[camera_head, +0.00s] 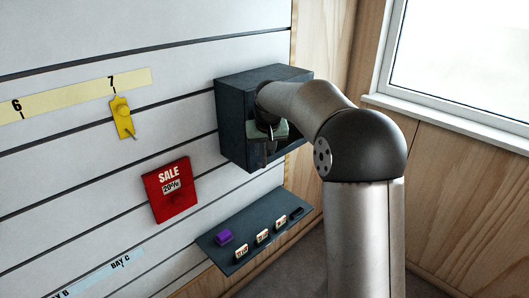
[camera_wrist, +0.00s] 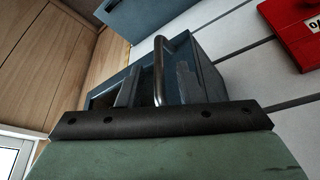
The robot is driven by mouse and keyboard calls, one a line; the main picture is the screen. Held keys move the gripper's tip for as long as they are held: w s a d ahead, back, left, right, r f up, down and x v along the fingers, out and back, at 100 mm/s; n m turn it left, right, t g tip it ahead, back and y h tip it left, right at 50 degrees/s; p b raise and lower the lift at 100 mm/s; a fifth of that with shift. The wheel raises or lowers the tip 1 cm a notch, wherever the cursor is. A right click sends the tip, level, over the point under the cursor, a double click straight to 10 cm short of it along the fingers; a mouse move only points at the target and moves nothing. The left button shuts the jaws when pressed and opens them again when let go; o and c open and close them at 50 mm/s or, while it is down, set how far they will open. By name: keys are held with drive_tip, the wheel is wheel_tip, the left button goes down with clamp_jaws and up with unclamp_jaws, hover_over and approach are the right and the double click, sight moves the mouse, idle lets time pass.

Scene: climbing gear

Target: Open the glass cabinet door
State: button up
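The cabinet (camera_head: 232,115) is a dark blue-grey box on the slatted wall; its front is largely hidden by my arm in the head view. It also shows in the wrist view (camera_wrist: 210,82), with a curved metal bar handle (camera_wrist: 159,62) on its front. The door looks shut, though I see little of the glass. My gripper (camera_head: 268,132) is at the cabinet front. In the wrist view its two fingers (camera_wrist: 158,84) stand apart on either side of the handle, with gaps visible. I cannot tell whether either finger touches it.
Below the cabinet is a dark shelf (camera_head: 243,262) with a purple item (camera_head: 223,237) and small tags. A red sale sign (camera_head: 172,190) and a yellow tag (camera_head: 122,118) are on the wall to the left. A window (camera_head: 465,60) and wood panelling are to the right.

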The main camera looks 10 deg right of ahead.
drive_tip(key=shift+x, duration=1.45)
clamp_jaws()
drive_tip(key=shift+d, duration=0.1)
